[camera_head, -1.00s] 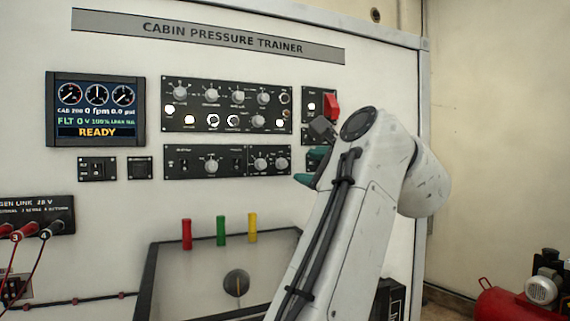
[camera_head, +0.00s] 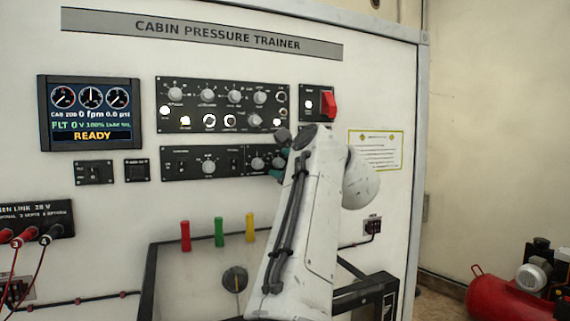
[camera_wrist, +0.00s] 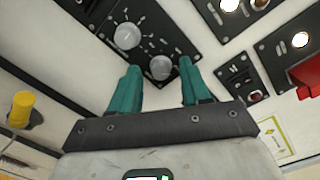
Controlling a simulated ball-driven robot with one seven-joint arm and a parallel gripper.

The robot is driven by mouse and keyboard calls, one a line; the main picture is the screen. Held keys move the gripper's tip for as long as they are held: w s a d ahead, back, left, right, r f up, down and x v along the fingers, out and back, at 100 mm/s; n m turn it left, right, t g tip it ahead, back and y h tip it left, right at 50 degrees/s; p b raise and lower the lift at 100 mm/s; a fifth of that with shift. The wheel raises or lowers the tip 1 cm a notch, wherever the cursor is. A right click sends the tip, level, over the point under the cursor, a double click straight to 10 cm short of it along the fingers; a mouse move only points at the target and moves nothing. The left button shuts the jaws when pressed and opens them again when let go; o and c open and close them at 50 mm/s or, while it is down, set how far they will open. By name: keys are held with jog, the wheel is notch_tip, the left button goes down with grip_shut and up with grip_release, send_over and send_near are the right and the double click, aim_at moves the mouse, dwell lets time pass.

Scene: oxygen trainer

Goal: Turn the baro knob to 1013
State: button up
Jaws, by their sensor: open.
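My gripper (camera_head: 284,160) is at the panel's right end. In the wrist view its teal fingers (camera_wrist: 160,66) are open, one on each side of a silver knob (camera_wrist: 160,69); contact is unclear. Another silver knob (camera_wrist: 127,36) lies to its upper left.
An upper panel (camera_head: 222,96) of knobs and lit buttons sits above. A red switch cover (camera_head: 329,105) is to its right, also in the wrist view (camera_wrist: 305,76). The display (camera_head: 90,112) reads READY. Red, green and yellow posts (camera_head: 250,227) stand below.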

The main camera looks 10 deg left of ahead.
grip_shut()
dwell(0.3)
jog(key=shift+n, duration=0.3)
jog(key=n, duration=0.4)
jog(key=shift+p, duration=0.4)
jog(key=shift+n, duration=1.9)
jog(key=shift+g, duration=0.3)
jog(key=shift+f, duration=0.1)
grip_release()
